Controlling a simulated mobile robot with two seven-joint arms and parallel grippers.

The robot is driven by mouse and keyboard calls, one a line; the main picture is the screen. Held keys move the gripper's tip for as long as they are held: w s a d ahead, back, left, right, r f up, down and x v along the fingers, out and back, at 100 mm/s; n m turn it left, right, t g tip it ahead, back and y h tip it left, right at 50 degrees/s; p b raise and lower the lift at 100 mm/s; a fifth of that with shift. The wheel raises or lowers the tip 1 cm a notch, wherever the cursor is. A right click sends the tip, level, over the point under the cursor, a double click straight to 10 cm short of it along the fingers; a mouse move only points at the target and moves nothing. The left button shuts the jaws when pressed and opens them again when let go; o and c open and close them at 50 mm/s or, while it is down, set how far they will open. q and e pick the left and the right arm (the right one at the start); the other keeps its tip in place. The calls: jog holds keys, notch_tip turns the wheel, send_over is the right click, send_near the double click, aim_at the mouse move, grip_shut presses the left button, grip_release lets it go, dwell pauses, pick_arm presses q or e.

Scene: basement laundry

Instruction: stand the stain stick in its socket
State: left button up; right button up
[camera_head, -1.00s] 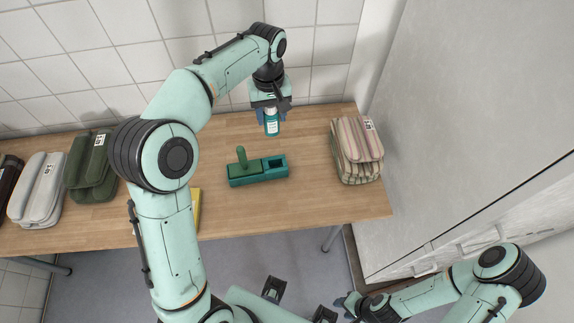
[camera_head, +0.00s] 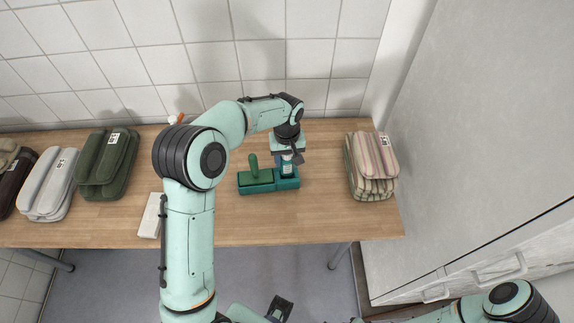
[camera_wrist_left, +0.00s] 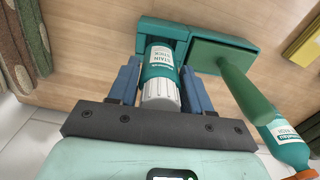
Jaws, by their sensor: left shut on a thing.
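The stain stick (camera_head: 287,169) is a teal bottle with a white ribbed cap and a label, also seen in the left wrist view (camera_wrist_left: 160,62). My left gripper (camera_head: 288,157) is shut on it, with a blue finger on each side in the left wrist view (camera_wrist_left: 161,90). The stick points down into the right-hand socket of the green holder (camera_head: 257,187), which also shows in the left wrist view (camera_wrist_left: 155,27). Its lower end is hidden by the socket rim; I cannot tell how deep it sits.
A green post (camera_head: 253,166) rises from the holder's left part. A teal bottle (camera_wrist_left: 287,145) shows beside it in the wrist view. Striped folded cloths (camera_head: 371,167) lie to the right; green (camera_head: 106,165) and grey (camera_head: 49,186) bundles lie left.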

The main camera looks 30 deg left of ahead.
aim_at(287, 166)
pick_arm(q)
jog(key=shift+f, duration=1.9)
jog(key=shift+f, duration=0.1)
jog(key=o, duration=1.1)
notch_tip(287, 166, up, 12)
jog(key=shift+r+p, duration=0.15)
jog(key=shift+p, duration=0.3)
jog(key=shift+s, duration=0.1)
